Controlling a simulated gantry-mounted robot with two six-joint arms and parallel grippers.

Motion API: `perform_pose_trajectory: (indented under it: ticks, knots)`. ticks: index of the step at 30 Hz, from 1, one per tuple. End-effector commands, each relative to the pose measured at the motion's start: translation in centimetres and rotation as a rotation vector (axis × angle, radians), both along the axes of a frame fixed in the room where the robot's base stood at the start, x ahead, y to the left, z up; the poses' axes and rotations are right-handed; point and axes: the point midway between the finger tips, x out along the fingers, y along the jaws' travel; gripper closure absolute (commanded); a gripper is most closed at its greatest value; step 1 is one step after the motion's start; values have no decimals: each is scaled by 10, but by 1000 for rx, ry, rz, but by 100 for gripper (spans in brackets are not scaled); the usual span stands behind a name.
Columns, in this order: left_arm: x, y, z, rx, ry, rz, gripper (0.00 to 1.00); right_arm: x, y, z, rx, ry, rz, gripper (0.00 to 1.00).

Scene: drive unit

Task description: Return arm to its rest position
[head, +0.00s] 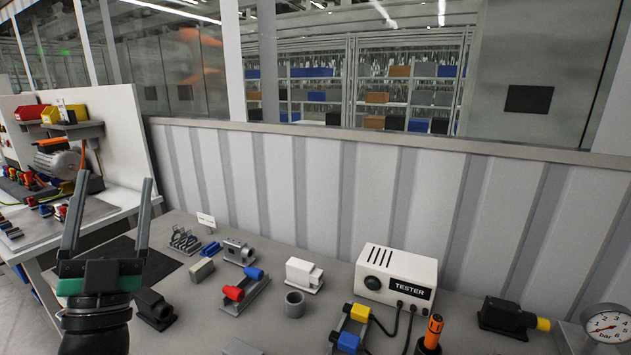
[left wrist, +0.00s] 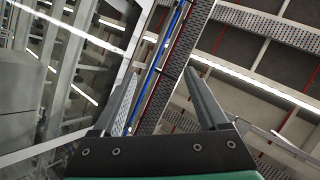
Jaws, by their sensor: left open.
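My left gripper (head: 108,215) is at the left of the head view, raised with its two grey fingers pointing up. The fingers are spread apart and nothing is between them. In the left wrist view the same gripper (left wrist: 160,90) is open and empty, and it faces the ceiling beams and lights. The gripper stands in front of the left part of the grey table (head: 225,325), apart from the objects on it. My right gripper does not show in either view.
The table holds a white tester box (head: 395,272), a red and blue part (head: 243,286), a white block (head: 304,274), a black part (head: 154,308) and a pressure gauge (head: 606,325). A side bench with a motor (head: 62,163) stands at the left. A ribbed wall (head: 370,190) runs behind.

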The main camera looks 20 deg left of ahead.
Motion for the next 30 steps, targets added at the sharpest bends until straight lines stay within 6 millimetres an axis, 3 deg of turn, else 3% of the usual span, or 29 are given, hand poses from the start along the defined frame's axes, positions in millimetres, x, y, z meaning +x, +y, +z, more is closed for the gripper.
perform_pose_trajectory:
  ticks: [1,3,9,10,12,17,27,30]
  knots:
    - [-3,-37,38,-88,-48,-170,24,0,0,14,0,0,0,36]
    - [-8,-83,68,-209,-72,-409,24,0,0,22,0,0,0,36]
    - [-44,-212,119,-385,-9,-996,24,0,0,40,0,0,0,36]
    - [-49,-224,131,-394,6,-1049,24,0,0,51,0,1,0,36]
    - [-43,-215,174,-396,9,-1018,24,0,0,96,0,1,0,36]
    - [-42,-215,246,-395,10,-1013,24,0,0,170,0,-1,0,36]
    - [-42,-214,414,-395,10,-1007,24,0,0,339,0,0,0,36]
    - [-42,-214,456,-395,10,-1007,24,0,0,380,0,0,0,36]
